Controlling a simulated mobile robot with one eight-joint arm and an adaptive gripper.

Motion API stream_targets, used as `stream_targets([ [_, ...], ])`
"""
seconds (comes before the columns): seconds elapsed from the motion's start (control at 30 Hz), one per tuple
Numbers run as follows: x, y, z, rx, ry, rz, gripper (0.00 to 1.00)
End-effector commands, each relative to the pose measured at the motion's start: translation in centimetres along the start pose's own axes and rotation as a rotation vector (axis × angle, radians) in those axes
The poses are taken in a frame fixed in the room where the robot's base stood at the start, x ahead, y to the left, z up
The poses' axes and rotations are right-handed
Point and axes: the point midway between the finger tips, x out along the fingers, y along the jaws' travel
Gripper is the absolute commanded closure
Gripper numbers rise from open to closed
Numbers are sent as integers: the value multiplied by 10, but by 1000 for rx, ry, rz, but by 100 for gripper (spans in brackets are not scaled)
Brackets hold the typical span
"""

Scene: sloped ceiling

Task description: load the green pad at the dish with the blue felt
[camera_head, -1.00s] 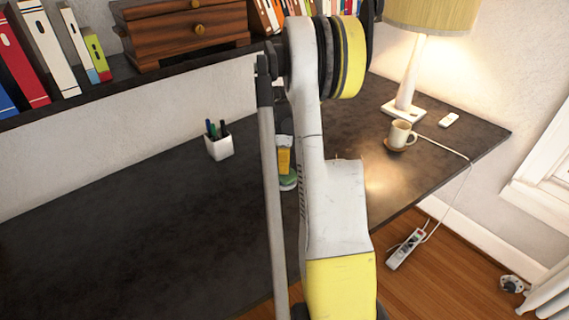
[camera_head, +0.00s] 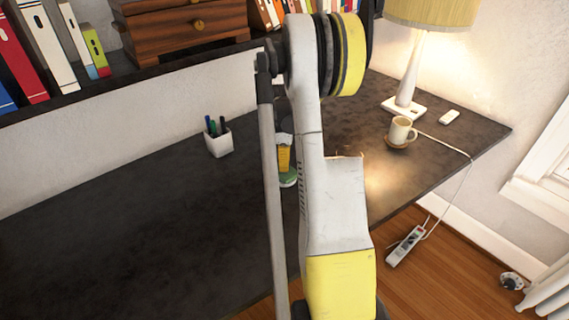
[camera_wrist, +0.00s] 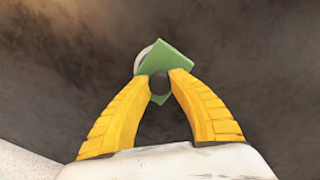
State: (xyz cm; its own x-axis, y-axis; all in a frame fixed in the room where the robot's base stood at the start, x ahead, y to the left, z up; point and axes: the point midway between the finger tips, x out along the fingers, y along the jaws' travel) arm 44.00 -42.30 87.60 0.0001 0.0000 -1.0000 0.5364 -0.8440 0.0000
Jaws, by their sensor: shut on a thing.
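A green square pad (camera_wrist: 172,60) shows just past my fingertips in the wrist view. A pale rim of the dish (camera_wrist: 143,54) shows behind its left side. My gripper (camera_wrist: 158,80) has its yellow fingers closed on a dark round piece (camera_wrist: 158,83) in front of the pad. I cannot tell whether this piece is joined to the pad, or whether the pad touches the dish. In the head view, a yellow finger (camera_head: 284,157) is just above a green and white shape, the dish area (camera_head: 288,178), partly hidden by my arm. I see no blue felt.
On the dark desk (camera_head: 120,240), a white pen cup (camera_head: 219,144) stands left of my gripper. A mug on a coaster (camera_head: 400,132) and a lamp (camera_head: 405,105) stand at the right. A shelf with books runs along the back. The desk's left part is clear.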

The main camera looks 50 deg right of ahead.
Motion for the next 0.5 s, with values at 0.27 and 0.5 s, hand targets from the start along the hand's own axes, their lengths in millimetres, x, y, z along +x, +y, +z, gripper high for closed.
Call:
stream_targets([
  [0.27,4,0,0,0,0,0,100],
  [0.5,7,0,0,0,0,0,100],
])
